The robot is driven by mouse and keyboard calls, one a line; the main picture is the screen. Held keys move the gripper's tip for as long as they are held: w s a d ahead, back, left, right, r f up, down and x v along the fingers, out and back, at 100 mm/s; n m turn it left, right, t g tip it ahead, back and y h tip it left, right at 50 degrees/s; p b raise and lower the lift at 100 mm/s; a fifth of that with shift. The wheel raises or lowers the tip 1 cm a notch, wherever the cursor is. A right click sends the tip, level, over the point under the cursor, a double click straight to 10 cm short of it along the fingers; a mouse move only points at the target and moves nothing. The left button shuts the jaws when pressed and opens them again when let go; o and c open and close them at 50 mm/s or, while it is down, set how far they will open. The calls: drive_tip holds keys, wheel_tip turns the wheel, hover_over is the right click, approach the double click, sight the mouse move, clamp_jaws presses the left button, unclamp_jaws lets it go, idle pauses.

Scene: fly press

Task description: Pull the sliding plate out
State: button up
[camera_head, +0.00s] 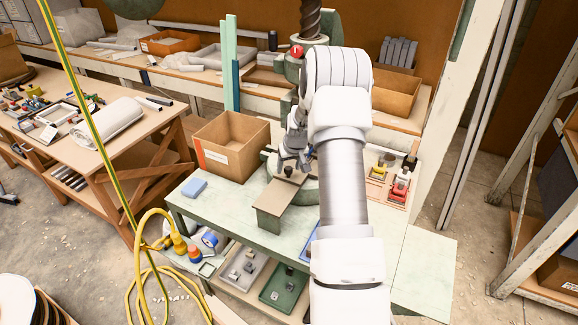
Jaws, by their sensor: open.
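The sliding plate (277,197) is a flat tan-brown plate at the foot of the green fly press, on the pale green bench (229,205). Its near end juts toward the front of the bench. A small dark knob (288,171) stands up near its far end. My gripper (293,164) is just above and behind this knob, pointing down, with its jaws open. Whether the fingers touch or straddle the knob is too small to tell. The press screw (310,18) rises behind my arm. My arm hides the right side of the press base.
A cardboard box (232,148) stands left of the press, with a blue block (194,188) in front. A tray of red and yellow parts (392,182) lies to the right. Yellow hose (140,262) hangs at the left. The bench's front left is clear.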

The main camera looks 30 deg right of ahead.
drive_tip(key=shift+f, duration=0.1)
clamp_jaws()
idle(0.3)
idle(1.1)
